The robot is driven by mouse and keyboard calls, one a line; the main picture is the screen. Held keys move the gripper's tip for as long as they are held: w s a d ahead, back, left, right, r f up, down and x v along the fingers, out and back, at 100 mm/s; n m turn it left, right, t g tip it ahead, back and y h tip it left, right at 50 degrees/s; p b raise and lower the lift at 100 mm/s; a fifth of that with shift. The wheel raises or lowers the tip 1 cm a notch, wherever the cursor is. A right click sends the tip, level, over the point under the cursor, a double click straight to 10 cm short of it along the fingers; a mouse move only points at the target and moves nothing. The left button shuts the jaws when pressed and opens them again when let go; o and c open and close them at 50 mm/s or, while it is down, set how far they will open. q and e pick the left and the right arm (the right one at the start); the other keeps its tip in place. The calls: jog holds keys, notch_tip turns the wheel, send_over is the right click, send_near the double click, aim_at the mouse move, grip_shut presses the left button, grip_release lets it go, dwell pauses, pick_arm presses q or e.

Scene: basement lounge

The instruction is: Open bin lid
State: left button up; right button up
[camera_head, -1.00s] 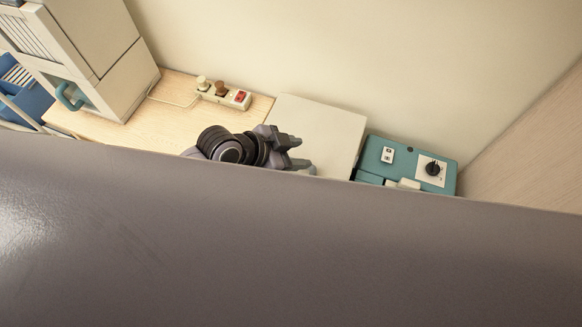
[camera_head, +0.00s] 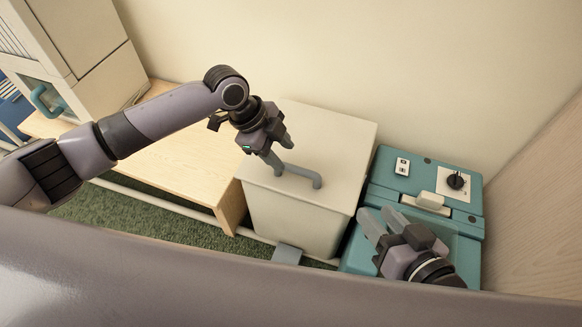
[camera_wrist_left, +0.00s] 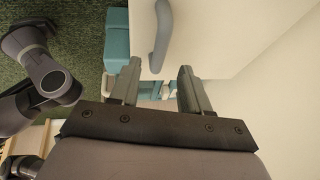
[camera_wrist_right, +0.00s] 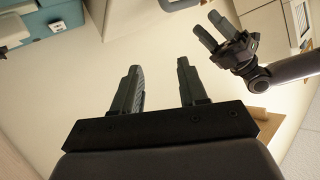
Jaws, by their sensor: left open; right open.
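The bin (camera_head: 292,218) is a cream box on the floor with its flat lid (camera_head: 330,140) shut. A grey bar handle (camera_head: 303,178) stands on the lid's near part. My left gripper (camera_head: 284,154) is open above the lid, at the handle's left end. In the left wrist view, the handle (camera_wrist_left: 162,35) lies just beyond the open, empty fingertips (camera_wrist_left: 159,68). My right gripper (camera_head: 378,213) is open and empty over the teal unit, right of the bin. The right wrist view shows its fingers (camera_wrist_right: 159,66) apart with nothing between them.
A teal unit (camera_head: 385,170) with a black knob (camera_head: 456,181) stands close right of the bin. A wooden table (camera_head: 185,160) is close on the left. A grey pedal (camera_head: 287,254) sits at the bin's foot. Walls bound the back and right.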

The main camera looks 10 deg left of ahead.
aim_at(294, 168)
pick_arm(q)
jog(key=b+x, duration=0.2)
jog(key=x, duration=0.3)
jog(key=shift+d+f, duration=0.2)
jog(key=shift+f, duration=0.15)
grip_shut()
